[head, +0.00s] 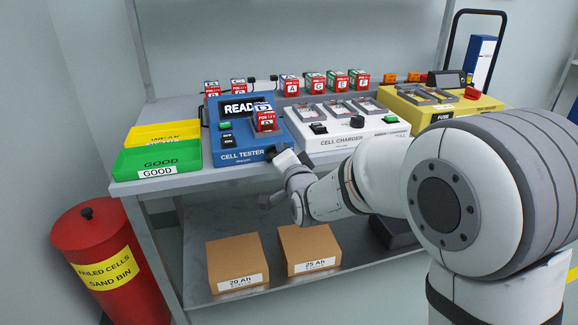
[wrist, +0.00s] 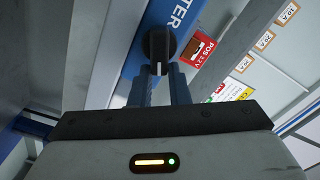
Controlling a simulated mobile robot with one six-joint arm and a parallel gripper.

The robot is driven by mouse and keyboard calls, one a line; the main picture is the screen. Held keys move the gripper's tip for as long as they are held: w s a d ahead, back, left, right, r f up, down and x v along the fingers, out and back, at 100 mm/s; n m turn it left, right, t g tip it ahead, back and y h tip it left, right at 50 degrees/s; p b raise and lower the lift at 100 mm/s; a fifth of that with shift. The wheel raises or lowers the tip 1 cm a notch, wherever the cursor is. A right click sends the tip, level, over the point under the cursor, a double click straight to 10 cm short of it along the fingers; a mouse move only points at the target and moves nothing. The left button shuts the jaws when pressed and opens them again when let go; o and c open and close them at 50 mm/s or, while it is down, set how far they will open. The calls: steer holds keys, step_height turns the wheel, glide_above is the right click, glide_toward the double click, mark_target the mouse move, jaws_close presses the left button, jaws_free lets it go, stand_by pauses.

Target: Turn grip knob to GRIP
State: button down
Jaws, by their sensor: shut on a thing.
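The blue cell tester (head: 241,142) stands on the bench, with a screen reading READ and a red-labelled cell (head: 265,121) in its slot. Its black grip knob (wrist: 158,45) sits on the blue front face in the wrist view. My gripper (wrist: 160,72) has one finger on each side of the knob and is shut on it. A pale pointer mark shows on the knob's near end. The GRIP marking cannot be read.
The white cell charger (head: 365,135) stands close on the right, with a yellow fuse unit (head: 440,118) beyond it. Green GOOD (head: 157,160) and yellow WEAK (head: 160,133) trays lie left. Several red cells line the back. A red sand bin (head: 95,235) stands at front left.

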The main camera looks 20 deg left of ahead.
steer(key=m+b, duration=0.4)
steer(key=f+m+b, duration=0.1)
steer(key=m+b, duration=0.1)
steer(key=shift+a, duration=0.25)
steer(key=shift+r, duration=0.1)
stand_by(0.4)
steer(key=c, duration=1.4)
jaws_free()
steer(key=shift+a, duration=0.15)
steer(key=shift+f, duration=0.2)
steer(key=shift+f, duration=0.1)
